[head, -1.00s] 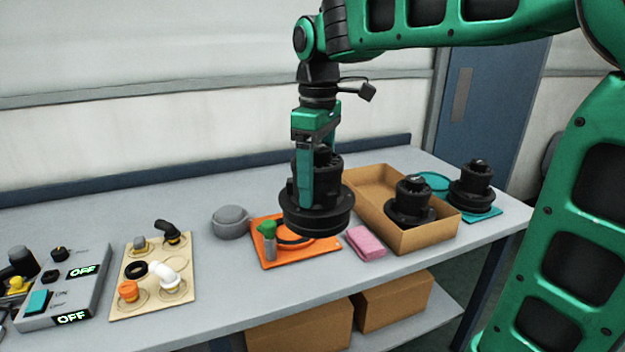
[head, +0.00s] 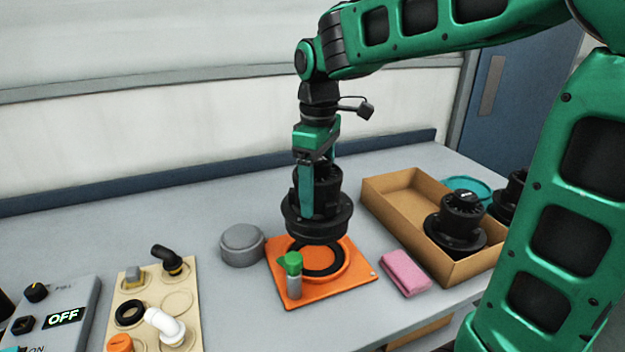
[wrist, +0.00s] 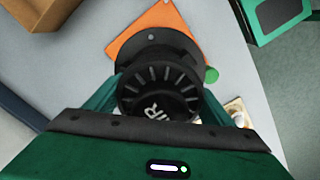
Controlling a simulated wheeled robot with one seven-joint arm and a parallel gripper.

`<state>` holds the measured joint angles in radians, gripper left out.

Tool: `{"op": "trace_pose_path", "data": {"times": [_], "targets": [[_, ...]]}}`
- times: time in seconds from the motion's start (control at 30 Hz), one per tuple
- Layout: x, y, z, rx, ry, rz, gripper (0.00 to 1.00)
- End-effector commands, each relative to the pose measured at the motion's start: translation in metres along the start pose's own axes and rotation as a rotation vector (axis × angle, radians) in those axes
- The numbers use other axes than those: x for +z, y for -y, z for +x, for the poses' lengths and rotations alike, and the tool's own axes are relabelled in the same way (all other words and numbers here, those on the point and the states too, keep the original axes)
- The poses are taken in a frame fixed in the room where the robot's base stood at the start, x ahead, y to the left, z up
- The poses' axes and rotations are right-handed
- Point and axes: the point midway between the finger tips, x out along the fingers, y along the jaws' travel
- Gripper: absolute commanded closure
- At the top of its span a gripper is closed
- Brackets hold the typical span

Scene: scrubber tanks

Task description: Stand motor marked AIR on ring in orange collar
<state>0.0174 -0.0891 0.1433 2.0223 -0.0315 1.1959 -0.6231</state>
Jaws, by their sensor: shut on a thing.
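My gripper (head: 318,190) is shut on a black flanged motor (head: 316,222) and holds it upright in the air. In the wrist view the motor's top (wrist: 158,100) shows letters, partly cut off, that end in "IR". An orange plate with a raised round collar (head: 345,272) lies on the bench below and slightly right of the motor. A black ring (head: 322,268) lies inside the collar. In the wrist view the motor covers much of the orange plate (wrist: 150,22).
A green-capped bottle (head: 294,275) stands at the plate's left front. A grey round lid (head: 242,245) is left, a pink cloth (head: 405,272) right. A cardboard box (head: 385,190) holds another black motor (head: 458,220). A fittings board (head: 192,290) and switch box (head: 70,305) are left.

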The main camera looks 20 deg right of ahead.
Motion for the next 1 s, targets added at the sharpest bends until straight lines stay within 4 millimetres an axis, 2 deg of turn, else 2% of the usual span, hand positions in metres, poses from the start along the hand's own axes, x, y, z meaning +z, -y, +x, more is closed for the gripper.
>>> {"op": "trace_pose_path", "data": {"times": [0.37, 1.0], "targets": [[-0.002, 0.002, 0.013, 0.002, -0.002, -0.005, 0.87], [-0.004, 0.004, 0.055, 0.001, -0.001, -0.010, 0.87]]}}
